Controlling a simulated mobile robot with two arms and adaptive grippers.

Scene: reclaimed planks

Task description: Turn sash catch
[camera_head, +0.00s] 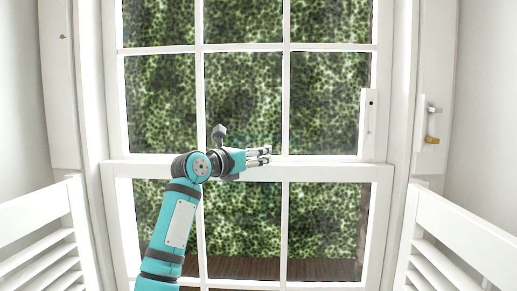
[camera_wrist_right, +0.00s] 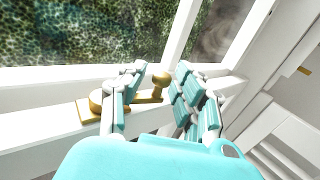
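The brass sash catch (camera_wrist_right: 90,110) sits on the white meeting rail of the sash window in the right wrist view. It has a flat base, a round pivot and a lever arm ending in a round knob (camera_wrist_right: 161,79). My right gripper (camera_wrist_right: 160,73) has its fingers apart, and the lever's knob end shows between them. I cannot tell whether a finger touches the lever. In the head view my right gripper (camera_head: 265,156) is at the meeting rail, pointing right, and the catch is hidden there. My left gripper is not in view.
White louvred shutters stand at the left (camera_head: 40,215) and right (camera_head: 465,235). A white plate (camera_head: 369,125) is on the right sash stile. A brass fitting (camera_head: 432,140) and a grey fitting (camera_head: 434,110) are on the right frame. Glass panes with greenery lie behind my arm.

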